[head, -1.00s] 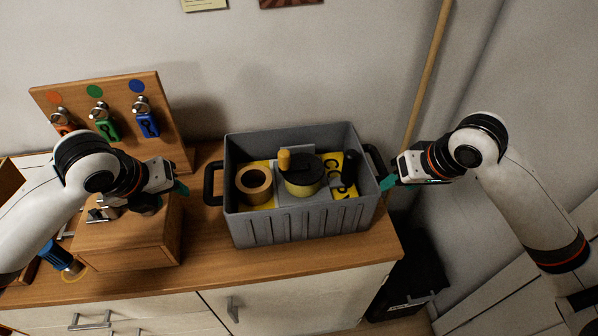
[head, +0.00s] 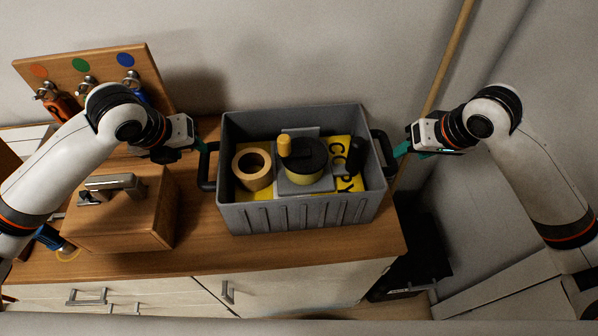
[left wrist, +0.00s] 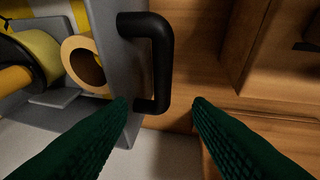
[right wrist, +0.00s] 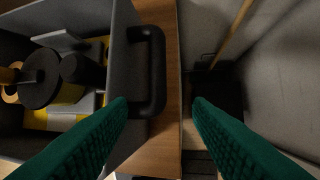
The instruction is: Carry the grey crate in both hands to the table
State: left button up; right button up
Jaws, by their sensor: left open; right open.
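The grey crate (head: 300,215) stands on the wooden cabinet top, with a black handle at each end. It holds a tape roll (head: 252,168), a round black-topped yellow thing (head: 306,163) and a yellow printed sheet (head: 342,180). My left gripper (head: 203,146) is open at the left handle (head: 208,168); in the left wrist view that handle (left wrist: 162,62) lies between and just beyond the fingers. My right gripper (head: 400,150) is open at the right handle (head: 384,152); in the right wrist view that handle (right wrist: 157,70) lies ahead, nearer the left finger. I cannot tell whether either touches.
A wooden box (head: 120,215) with a metal clasp stands left of the crate on the cabinet top (head: 290,258). A key board (head: 95,75) with colored dots stands behind it. A pole (head: 448,55) leans at the right wall, near a dark bin (head: 425,260).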

aim_at(202, 157)
pick_arm(q)
jog(key=x, duration=0.8)
jog(key=shift+w+a+f, duration=0.15)
jog(key=shift+w+f, duration=0.05)
jog(key=shift+w, duration=0.05)
pick_arm(e)
jog(key=x, duration=0.8)
jog(key=shift+w+a+f, duration=0.1)
jog(key=shift+w+a, duration=0.1)
jog(key=shift+w, duration=0.05)
pick_arm(q)
jog(key=shift+w+f, duration=0.2)
jog(key=shift+f, duration=0.15)
pick_arm(e)
jog(key=shift+w+f, duration=0.2)
jog(key=shift+f, duration=0.15)
pick_arm(q)
grip_shut()
pick_arm(e)
grip_shut()
pick_arm(q)
jog(key=shift+r, duration=0.1)
pick_arm(e)
jog(key=shift+r, duration=0.1)
